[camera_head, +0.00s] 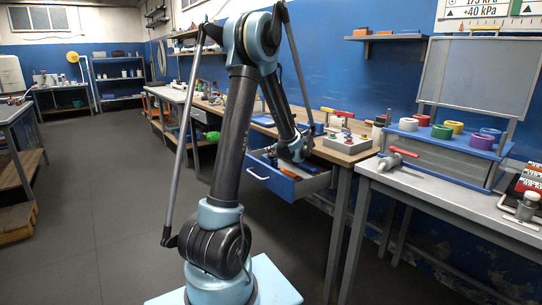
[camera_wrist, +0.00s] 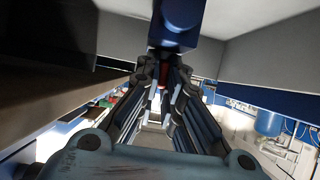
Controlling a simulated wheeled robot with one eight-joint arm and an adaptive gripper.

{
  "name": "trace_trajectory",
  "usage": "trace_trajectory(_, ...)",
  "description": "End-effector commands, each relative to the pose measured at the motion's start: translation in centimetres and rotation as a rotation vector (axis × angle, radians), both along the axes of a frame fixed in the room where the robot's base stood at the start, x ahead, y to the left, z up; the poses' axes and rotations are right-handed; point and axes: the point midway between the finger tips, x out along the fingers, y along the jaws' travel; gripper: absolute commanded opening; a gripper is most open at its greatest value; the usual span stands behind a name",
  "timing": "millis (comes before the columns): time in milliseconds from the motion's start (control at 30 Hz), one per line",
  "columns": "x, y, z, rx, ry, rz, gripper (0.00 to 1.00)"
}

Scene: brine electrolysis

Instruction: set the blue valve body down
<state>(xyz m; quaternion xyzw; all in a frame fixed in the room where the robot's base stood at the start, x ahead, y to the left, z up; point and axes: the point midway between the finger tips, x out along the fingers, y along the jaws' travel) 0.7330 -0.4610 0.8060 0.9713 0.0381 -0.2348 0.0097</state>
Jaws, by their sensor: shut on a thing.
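My gripper (camera_wrist: 166,60) is shut on the blue valve body (camera_wrist: 180,25), which shows as a dark blue block at the fingertips, at the top middle of the wrist view. A small red part shows between the fingers; I cannot tell what it belongs to. In the head view my gripper (camera_head: 296,153) is low at the workbench's front edge, over or beside the open blue drawer (camera_head: 262,176). The valve body cannot be made out clearly there, and I cannot tell whether it touches anything.
The wooden workbench (camera_head: 347,155) carries a grey block with coloured knobs (camera_head: 347,141). Orange-handled tools (camera_head: 290,174) lie in the drawer. On the right, a grey table (camera_head: 440,185) holds a red-handled valve (camera_head: 397,158) and a rack with coloured rings (camera_head: 442,131). Open floor lies left.

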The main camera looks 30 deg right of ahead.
Motion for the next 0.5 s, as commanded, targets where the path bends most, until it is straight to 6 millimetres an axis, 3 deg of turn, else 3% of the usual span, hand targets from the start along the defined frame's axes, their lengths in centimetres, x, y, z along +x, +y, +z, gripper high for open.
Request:
trace_trajectory(467, -0.01, 0.02, -0.91, 0.000, 0.000, 0.000, 0.00)
trace_trajectory(500, -0.01, 0.01, -0.91, 0.000, 0.000, 0.000, 0.14)
